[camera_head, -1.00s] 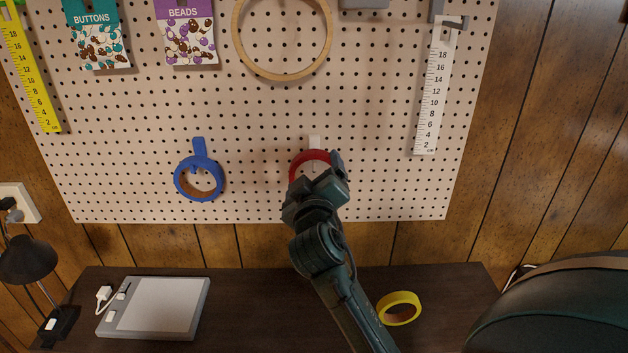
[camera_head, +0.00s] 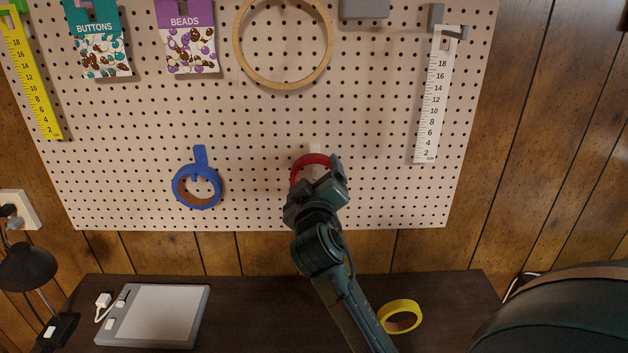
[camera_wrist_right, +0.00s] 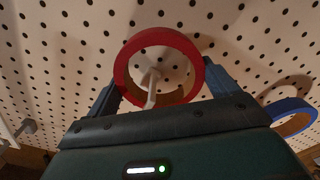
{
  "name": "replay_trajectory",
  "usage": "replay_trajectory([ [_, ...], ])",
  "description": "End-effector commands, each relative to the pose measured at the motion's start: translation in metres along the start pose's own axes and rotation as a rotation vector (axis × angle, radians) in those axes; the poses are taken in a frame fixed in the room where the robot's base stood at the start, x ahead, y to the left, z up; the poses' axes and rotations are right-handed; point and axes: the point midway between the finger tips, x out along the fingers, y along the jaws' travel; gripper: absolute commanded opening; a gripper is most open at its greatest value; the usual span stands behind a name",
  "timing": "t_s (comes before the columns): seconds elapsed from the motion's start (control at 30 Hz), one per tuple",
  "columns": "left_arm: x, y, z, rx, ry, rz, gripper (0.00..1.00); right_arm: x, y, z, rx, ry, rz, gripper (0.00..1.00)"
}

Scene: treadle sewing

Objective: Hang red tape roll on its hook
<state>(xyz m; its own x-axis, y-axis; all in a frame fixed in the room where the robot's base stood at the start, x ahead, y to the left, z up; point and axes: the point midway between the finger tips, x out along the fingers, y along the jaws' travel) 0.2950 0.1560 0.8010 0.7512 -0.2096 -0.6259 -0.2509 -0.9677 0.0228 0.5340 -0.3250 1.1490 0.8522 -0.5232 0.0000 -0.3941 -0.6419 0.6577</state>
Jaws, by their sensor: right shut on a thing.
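The red tape roll (camera_head: 311,160) is in front of the pegboard, held in my right gripper (camera_head: 322,176), whose arm hides its lower part. In the right wrist view, the red tape roll (camera_wrist_right: 122,68) sits between the two fingers of my right gripper (camera_wrist_right: 160,82), which is shut on its sides. A pale hook (camera_wrist_right: 152,88) sticks out from the board and shows inside the roll's opening. I cannot tell whether the roll's weight rests on it. The hook's white backing (camera_head: 315,148) shows just above the roll in the head view. My left gripper is not in view.
A blue tape roll (camera_head: 181,198) hangs on the pegboard (camera_head: 255,195) to the left. A yellow tape roll (camera_head: 389,322) lies on the dark table (camera_head: 255,310). A wooden hoop (camera_head: 246,68) and a white ruler (camera_head: 432,110) hang higher up.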

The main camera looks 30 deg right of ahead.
Motion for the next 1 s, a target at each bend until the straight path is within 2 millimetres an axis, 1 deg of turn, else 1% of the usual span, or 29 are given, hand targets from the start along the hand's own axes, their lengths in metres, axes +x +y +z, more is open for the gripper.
replay_trajectory([
  [0.67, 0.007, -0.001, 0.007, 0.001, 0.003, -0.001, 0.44, 0.0, -0.01, 0.011, 0.0, -0.001, 0.0, 0.64],
  [0.97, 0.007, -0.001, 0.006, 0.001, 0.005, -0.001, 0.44, 0.0, -0.01, 0.011, 0.0, -0.001, 0.0, 0.64],
  [1.0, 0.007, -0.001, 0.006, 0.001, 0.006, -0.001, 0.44, 0.0, -0.01, 0.011, 0.0, -0.001, 0.0, 0.88],
])
